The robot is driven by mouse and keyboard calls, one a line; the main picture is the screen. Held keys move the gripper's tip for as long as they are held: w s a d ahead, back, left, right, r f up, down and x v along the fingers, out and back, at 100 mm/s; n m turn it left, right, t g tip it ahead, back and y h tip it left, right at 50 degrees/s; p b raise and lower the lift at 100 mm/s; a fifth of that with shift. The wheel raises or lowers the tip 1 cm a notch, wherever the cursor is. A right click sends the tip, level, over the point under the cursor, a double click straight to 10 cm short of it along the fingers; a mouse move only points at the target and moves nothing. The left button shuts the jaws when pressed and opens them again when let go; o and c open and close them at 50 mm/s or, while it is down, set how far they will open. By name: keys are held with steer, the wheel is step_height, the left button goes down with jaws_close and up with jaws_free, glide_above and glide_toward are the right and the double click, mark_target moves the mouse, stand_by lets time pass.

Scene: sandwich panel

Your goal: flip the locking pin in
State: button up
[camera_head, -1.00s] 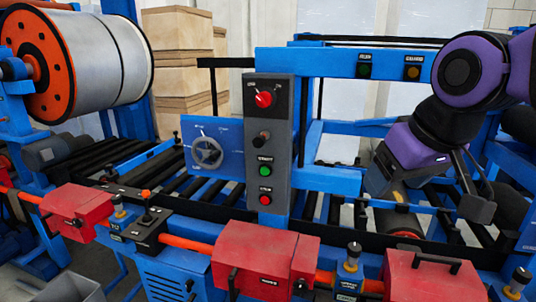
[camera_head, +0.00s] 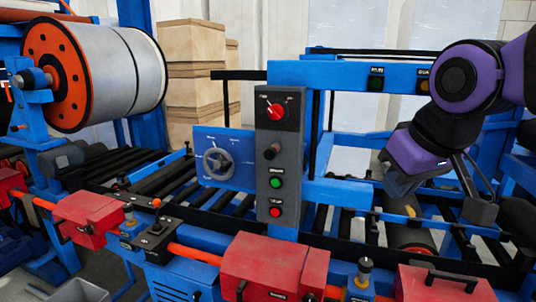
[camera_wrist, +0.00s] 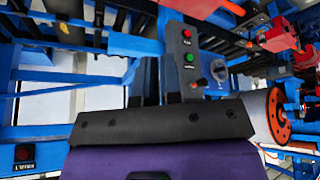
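No part is clearly readable as the locking pin. Small upright pins with dark knobs stand along the front rail, one between the two nearer red boxes (camera_head: 365,270) and one farther left (camera_head: 130,213). A black plate with a short lever (camera_head: 155,230) sits between the left and middle red boxes. My gripper (camera_head: 398,187) hangs at the right, pointing down and left, apart from these parts. In the wrist view the dark hand bar (camera_wrist: 160,122) shows, but the finger gap is unclear. Nothing is visibly held.
A grey control panel (camera_head: 280,150) with red and green buttons stands mid-frame, with a blue handwheel plate (camera_head: 218,160) beside it. Red boxes (camera_head: 270,262) line the front rail. Black rollers lie behind. A large spool (camera_head: 110,75) is at the left.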

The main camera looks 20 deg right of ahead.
mark_target(271, 153)
steer(key=w+a+r+n, duration=0.1)
steer(key=w+a, duration=0.1)
steer(key=w, duration=0.2)
steer(key=w+a+r+n, duration=0.1)
steer(key=w+n, duration=0.1)
steer(key=w, duration=0.1)
steer(key=w+a+r+n+t, duration=0.1)
steer(key=w+a, duration=0.1)
steer(key=w, duration=0.2)
steer(key=shift+w+a, duration=0.3)
steer(key=shift+w, duration=0.05)
jaws_close()
steer(key=w+a+n+t, duration=0.1)
steer(key=w+a+n, duration=0.3)
steer(key=w+a, duration=0.5)
steer(key=shift+w+a+r+n+y, duration=0.15)
steer(key=shift+n+y, duration=0.15)
steer(key=shift+n, duration=0.1)
steer(key=w+d+f, duration=0.2)
steer(key=w+f, duration=0.6)
steer(key=w, duration=0.1)
steer(key=shift+w+d, duration=0.15)
